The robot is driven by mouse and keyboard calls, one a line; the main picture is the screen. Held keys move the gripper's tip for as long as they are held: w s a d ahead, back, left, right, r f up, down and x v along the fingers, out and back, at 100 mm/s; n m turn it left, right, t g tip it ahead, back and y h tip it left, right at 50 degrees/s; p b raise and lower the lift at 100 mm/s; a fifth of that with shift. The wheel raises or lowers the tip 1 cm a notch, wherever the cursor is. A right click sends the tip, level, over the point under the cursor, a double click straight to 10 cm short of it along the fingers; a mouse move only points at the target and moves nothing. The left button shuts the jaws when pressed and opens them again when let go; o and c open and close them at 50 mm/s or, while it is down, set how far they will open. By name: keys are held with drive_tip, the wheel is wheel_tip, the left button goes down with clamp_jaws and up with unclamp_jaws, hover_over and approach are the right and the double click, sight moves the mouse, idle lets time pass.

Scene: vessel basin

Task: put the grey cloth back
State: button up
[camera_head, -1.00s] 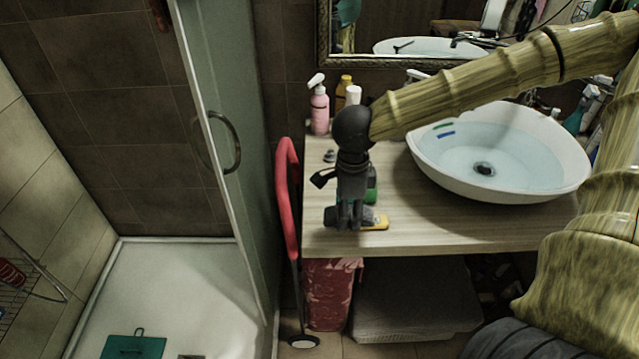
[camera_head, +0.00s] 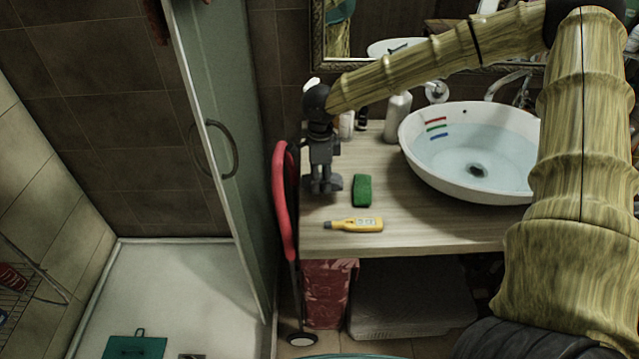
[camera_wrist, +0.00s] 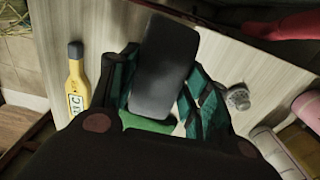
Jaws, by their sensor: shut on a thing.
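My gripper (camera_head: 322,188) is over the left end of the wooden counter (camera_head: 430,228), near its left edge. In the wrist view its teal fingers (camera_wrist: 160,98) are shut on a dark grey, flat-sided piece (camera_wrist: 165,65), which looks like the grey cloth. In the head view the cloth cannot be told apart from the dark gripper. Whether it touches the counter is unclear.
The water-filled basin (camera_head: 470,150) is farther right. A red handle (camera_head: 283,200) stands against the counter's left edge. Bottles (camera_head: 397,115) stand behind.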

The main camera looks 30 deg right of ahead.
sight(320, 186)
drive_tip(key=shift+w, duration=0.35)
drive_tip(key=shift+f+p, duration=0.6)
drive_tip(key=shift+f, duration=1.15)
drive_tip(key=shift+f, duration=0.15)
drive_tip(key=o, duration=0.9)
wheel_tip(320, 186, up, 12)
drive_tip(key=shift+r+b, duration=0.15)
drive_tip(key=shift+b, duration=0.7)
